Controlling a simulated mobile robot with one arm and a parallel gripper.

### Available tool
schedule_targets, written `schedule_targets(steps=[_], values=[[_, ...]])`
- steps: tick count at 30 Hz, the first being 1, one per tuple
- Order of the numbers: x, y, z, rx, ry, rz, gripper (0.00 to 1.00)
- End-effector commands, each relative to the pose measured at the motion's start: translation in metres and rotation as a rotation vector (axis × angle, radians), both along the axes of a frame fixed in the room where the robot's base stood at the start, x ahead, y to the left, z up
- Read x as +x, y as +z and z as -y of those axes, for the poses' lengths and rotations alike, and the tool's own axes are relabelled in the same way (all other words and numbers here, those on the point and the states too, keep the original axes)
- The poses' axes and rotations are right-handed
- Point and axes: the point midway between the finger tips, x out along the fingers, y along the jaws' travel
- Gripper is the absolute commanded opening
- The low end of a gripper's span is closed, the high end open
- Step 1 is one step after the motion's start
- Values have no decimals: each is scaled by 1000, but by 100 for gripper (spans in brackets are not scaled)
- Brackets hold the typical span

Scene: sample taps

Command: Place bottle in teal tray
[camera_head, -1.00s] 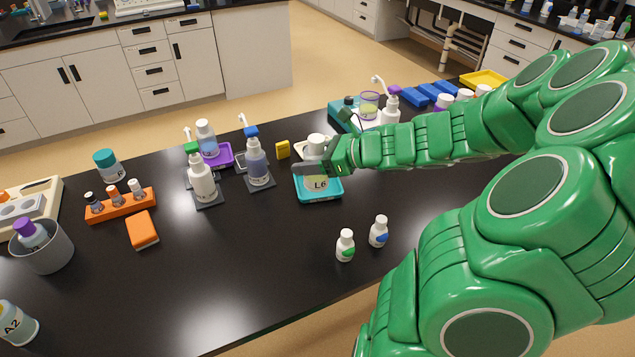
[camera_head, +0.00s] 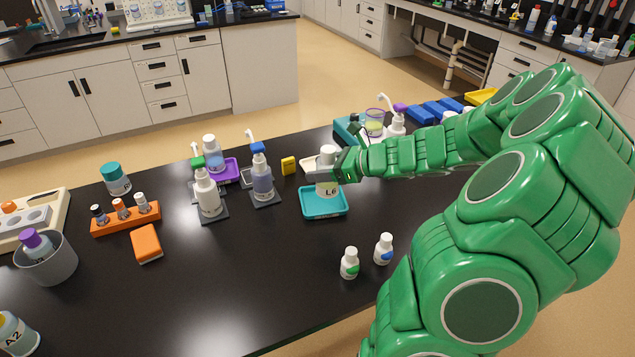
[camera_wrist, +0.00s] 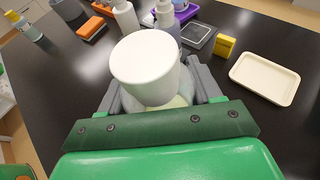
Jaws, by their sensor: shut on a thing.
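The bottle (camera_head: 327,180) has a white cap and a label reading L6. My gripper (camera_head: 340,165) is shut on it and holds it upright. In the wrist view the bottle's white cap (camera_wrist: 146,62) fills the space between the fingers (camera_wrist: 160,92). The teal tray (camera_head: 323,213) lies on the black bench, and its front part shows bare. The bottle's lower end overlaps the tray's back part in the head view. I cannot tell whether it touches the tray floor. The teal tray is hidden in the wrist view.
A cream tray (camera_wrist: 265,77) and a yellow block (camera_head: 289,165) lie close behind. Two pump bottles (camera_head: 262,182) (camera_head: 207,195) stand to the left. Two small white bottles (camera_head: 349,263) (camera_head: 384,249) stand in front.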

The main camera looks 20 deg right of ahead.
Motion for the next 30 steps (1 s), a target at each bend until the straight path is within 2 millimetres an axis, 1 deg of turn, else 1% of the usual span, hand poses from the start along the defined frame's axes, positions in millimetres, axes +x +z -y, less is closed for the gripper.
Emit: schedule_targets(steps=[1,3,15,26,29,30], values=[[7,-4,1,0,1,-2,30],[14,-11,2,3,1,-3,30],[45,-50,11,2,1,-3,30],[55,-61,14,0,1,-1,30],[59,-68,15,1,0,-2,30],[58,-73,15,2,-1,-4,30]])
